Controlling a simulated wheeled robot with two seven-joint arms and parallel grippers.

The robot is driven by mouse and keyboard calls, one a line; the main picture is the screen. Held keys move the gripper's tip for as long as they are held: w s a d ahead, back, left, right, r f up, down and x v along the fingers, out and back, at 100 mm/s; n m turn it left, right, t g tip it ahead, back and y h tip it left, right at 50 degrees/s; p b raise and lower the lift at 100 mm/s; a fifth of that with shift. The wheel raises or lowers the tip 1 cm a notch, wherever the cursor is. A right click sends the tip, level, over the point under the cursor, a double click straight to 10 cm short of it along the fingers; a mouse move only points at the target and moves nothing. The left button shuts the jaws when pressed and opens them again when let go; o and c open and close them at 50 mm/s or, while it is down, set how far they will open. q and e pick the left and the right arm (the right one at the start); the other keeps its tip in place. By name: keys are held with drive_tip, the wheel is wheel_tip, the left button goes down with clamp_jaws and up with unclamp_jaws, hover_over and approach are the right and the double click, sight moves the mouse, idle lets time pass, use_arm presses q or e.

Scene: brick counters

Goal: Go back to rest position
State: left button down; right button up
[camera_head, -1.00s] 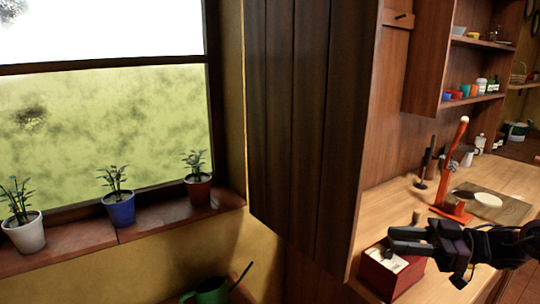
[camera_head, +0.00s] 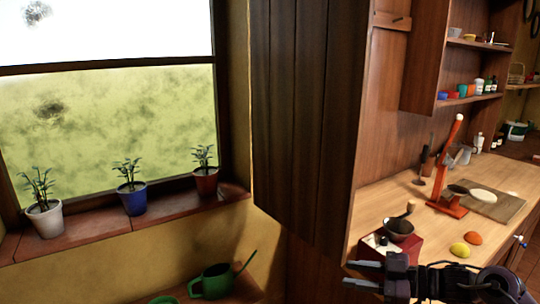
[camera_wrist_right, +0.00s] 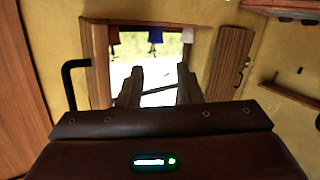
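My right gripper (camera_head: 352,274) is at the lower right of the head view, in front of the counter's near edge. Its two fingers are apart with nothing between them. The right wrist view also shows the spread, empty fingers (camera_wrist_right: 160,82), with the bright window behind them. My left gripper is in neither view.
The wooden counter (camera_head: 380,215) carries a red box-shaped grinder (camera_head: 405,246), a yellow fruit (camera_head: 460,250), an orange fruit (camera_head: 473,238) and an orange lever press (camera_head: 447,170) by a board (camera_head: 508,208). Potted plants stand on the windowsill (camera_head: 100,228). A green watering can (camera_head: 213,283) sits below.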

drive_tip(key=s+a+f+m+t+h, duration=0.3)
drive_tip(key=a+f+m+t+h, duration=0.3)
drive_tip(key=f, duration=0.4)
drive_tip(key=s+d+f+m+g+h, duration=0.2)
drive_tip(key=s+m+g+h, duration=0.1)
drive_tip(key=s, duration=0.4)
drive_tip(key=s+d+f+m+g+h, duration=0.2)
drive_tip(key=s+g+h, duration=0.1)
drive_tip(key=s, duration=0.5)
drive_tip(key=s+d+f+m+g+h, duration=0.2)
drive_tip(key=s+f+m+g+h, duration=0.1)
drive_tip(key=s, duration=0.4)
wheel_tip(320, 180, down, 27)
drive_tip(key=g, duration=0.1)
drive_tip(key=s+d+f, duration=0.2)
drive_tip(key=s+f, duration=0.8)
drive_tip(key=s+d+f+n+g, duration=0.1)
drive_tip(key=s+d+f, duration=0.1)
drive_tip(key=s+f, duration=0.8)
drive_tip(key=shift+s+f+g, duration=0.3)
drive_tip(key=shift+s+f, duration=0.05)
drive_tip(key=shift+s, duration=0.25)
